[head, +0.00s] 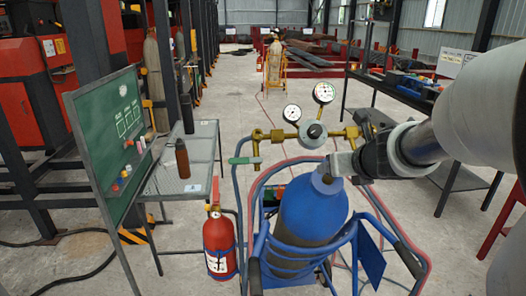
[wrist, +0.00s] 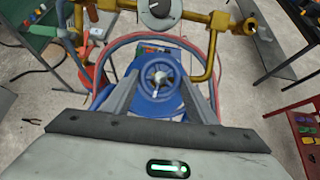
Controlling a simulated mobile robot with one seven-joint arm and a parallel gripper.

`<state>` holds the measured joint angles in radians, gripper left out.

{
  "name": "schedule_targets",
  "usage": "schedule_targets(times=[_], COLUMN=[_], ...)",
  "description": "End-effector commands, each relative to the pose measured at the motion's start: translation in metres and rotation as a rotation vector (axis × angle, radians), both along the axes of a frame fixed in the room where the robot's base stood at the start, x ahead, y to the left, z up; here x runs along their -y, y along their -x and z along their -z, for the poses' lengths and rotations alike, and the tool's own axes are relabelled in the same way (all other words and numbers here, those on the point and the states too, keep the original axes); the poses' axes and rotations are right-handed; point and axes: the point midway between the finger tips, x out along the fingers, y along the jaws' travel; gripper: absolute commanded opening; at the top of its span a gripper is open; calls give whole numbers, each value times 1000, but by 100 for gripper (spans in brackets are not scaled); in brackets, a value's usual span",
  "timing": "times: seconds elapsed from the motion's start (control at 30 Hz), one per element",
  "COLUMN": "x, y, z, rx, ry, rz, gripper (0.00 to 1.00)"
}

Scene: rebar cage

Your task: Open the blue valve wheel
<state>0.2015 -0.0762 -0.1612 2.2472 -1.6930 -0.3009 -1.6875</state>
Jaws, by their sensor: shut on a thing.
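The blue valve wheel (wrist: 161,76) sits on top of the blue gas cylinder (head: 308,212), with a pale metal spindle at its centre. In the head view the wheel (head: 325,181) is small and partly covered by my gripper (head: 338,166). In the wrist view the two grey fingers of my gripper (wrist: 161,84) lie on the left and right of the wheel's rim, shut on it. The cylinder stands upright in a blue cart. The exact finger contact on the rim is hard to see.
A brass manifold with a regulator (head: 313,134) and two gauges (head: 323,93) stands just behind the wheel. Red hoses loop around the cart. A red extinguisher (head: 219,246) stands left, near a green board (head: 112,130) and a metal table (head: 180,182). A dark workbench (head: 405,95) is at right.

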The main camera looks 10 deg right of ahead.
Motion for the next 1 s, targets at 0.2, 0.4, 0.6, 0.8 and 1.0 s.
schedule_targets(times=[0.2, 0.4, 0.6, 0.8, 1.0], x=[2, 3, 3, 2, 2], y=[-1, -1, -1, -1, -1], z=[0, -1, -2, -2, -2], rx=[1, 2, 3, 3, 3], ry=[53, 79, 87, 88, 88], rz=[-100, -148, -164, -165, -165], gripper=[30, 30, 30, 30, 66])
